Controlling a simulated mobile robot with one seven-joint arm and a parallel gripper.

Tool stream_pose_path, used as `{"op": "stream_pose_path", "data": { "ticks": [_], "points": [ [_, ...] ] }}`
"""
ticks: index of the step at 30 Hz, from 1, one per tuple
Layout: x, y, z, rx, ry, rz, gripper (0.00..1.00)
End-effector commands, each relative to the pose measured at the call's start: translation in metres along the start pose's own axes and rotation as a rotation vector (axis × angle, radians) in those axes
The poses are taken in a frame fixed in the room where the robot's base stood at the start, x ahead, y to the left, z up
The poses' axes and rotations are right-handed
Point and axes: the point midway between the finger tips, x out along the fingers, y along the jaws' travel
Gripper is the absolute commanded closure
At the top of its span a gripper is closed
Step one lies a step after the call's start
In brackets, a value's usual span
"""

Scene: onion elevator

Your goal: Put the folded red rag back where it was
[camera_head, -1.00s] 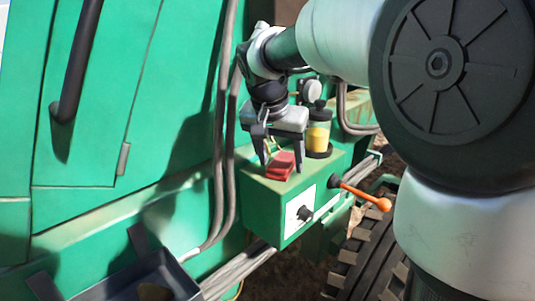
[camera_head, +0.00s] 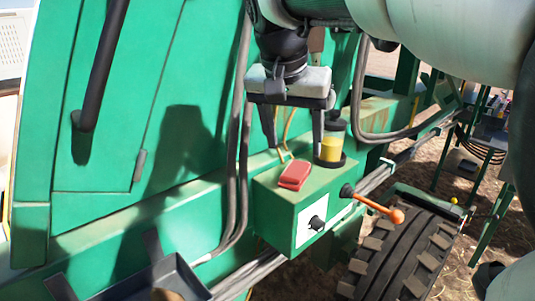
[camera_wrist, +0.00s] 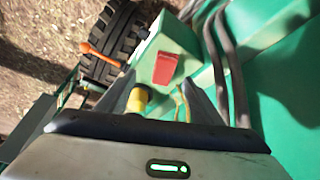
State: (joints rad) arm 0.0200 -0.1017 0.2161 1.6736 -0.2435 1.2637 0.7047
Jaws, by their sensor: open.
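The folded red rag (camera_head: 295,174) lies flat on top of the green box (camera_head: 275,205), toward the box's left part. It also shows in the wrist view (camera_wrist: 165,68), on the box top beyond my fingers. My gripper (camera_head: 295,145) is open and empty, above and slightly behind the rag, with its fingers pointing down. The fingers are apart from the rag. In the wrist view my gripper (camera_wrist: 172,95) has its two fingers spread wide, with nothing between them touching.
A jar of yellow fluid (camera_head: 332,142) stands on the box just right of my gripper. An orange-tipped lever (camera_head: 375,206) and a black knob (camera_head: 316,222) stick out of the box front. Hoses (camera_head: 238,150) run at left. A dark tray (camera_head: 165,277) is at lower left.

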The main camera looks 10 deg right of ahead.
Motion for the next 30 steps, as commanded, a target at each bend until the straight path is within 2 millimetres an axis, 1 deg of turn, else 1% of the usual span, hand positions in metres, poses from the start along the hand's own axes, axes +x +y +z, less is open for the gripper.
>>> {"op": "stream_pose_path", "data": {
  "ticks": [1,2,3,5,6,9,12,15,17,30],
  "points": [
    [-0.002,0.016,0.019,-0.043,0.009,-0.013,0.40],
    [-0.001,0.025,0.031,-0.078,0.013,-0.024,0.40],
    [0.002,0.037,0.049,-0.123,0.019,-0.042,0.40],
    [0.010,0.055,0.076,-0.188,0.029,-0.072,0.40],
    [0.016,0.066,0.093,-0.229,0.036,-0.093,0.40],
    [0.033,0.087,0.134,-0.314,0.058,-0.146,0.40],
    [0.048,0.099,0.163,-0.375,0.079,-0.186,0.40],
    [0.058,0.104,0.179,-0.408,0.091,-0.209,0.40],
    [0.060,0.105,0.182,-0.417,0.095,-0.215,0.40],
    [0.061,0.105,0.183,-0.420,0.093,-0.215,0.40]
  ]
}}
